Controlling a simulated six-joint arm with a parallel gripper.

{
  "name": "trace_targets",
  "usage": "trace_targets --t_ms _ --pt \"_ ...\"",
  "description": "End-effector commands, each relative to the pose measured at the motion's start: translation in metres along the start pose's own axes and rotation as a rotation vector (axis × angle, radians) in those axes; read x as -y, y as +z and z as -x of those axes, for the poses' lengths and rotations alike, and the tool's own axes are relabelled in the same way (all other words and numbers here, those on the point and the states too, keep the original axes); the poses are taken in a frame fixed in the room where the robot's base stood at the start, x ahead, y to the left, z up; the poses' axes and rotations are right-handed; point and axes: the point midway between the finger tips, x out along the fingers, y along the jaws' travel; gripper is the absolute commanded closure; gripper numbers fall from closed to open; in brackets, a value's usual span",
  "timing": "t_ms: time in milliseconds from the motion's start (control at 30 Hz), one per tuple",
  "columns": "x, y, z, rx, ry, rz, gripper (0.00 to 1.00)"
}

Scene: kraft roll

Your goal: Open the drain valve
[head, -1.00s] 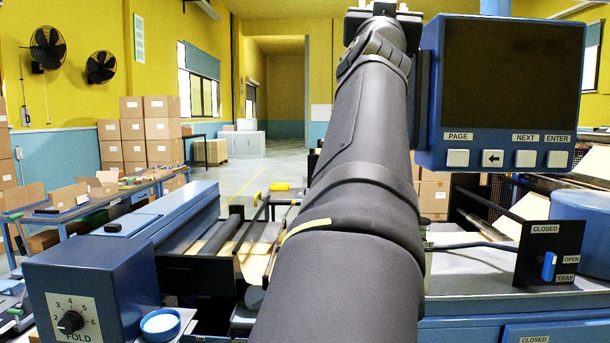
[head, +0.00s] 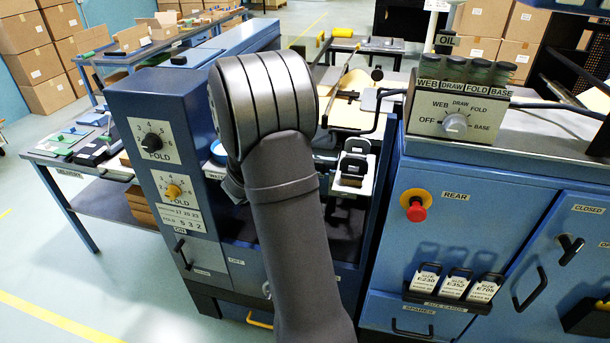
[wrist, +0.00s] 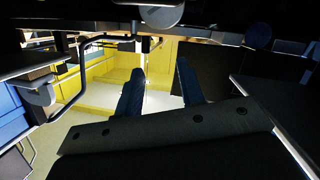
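No part labelled as a drain valve can be made out in either view. The closest candidate is a black T-handle (head: 570,248) on the blue cabinet at the right of the head view, under a CLOSED label; I cannot tell whether it is the valve. A yellow handle (head: 259,320) shows low down, partly behind my arm. My gripper (wrist: 160,68) shows in the wrist view with its two dark fingers apart and nothing seen between them. In the head view my arm hides the gripper.
A red stop button (head: 416,212), an oil selector knob (head: 455,123) and a rack of size cards (head: 455,283) are on the right cabinet. The fold knobs panel (head: 160,180) stands left of my arm. The floor at lower left (head: 60,270) is clear.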

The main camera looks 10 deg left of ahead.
Motion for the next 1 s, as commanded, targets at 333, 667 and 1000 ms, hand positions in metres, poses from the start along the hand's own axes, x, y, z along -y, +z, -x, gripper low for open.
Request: trace_targets --t_ms 333,667,1000 --pt "0.030 0.146 0.065 0.096 0.058 0.430 0.65" --pt "0.028 0.152 0.038 0.091 0.067 0.460 0.65" --pt "0.022 0.157 -0.037 0.089 0.066 0.458 0.65"
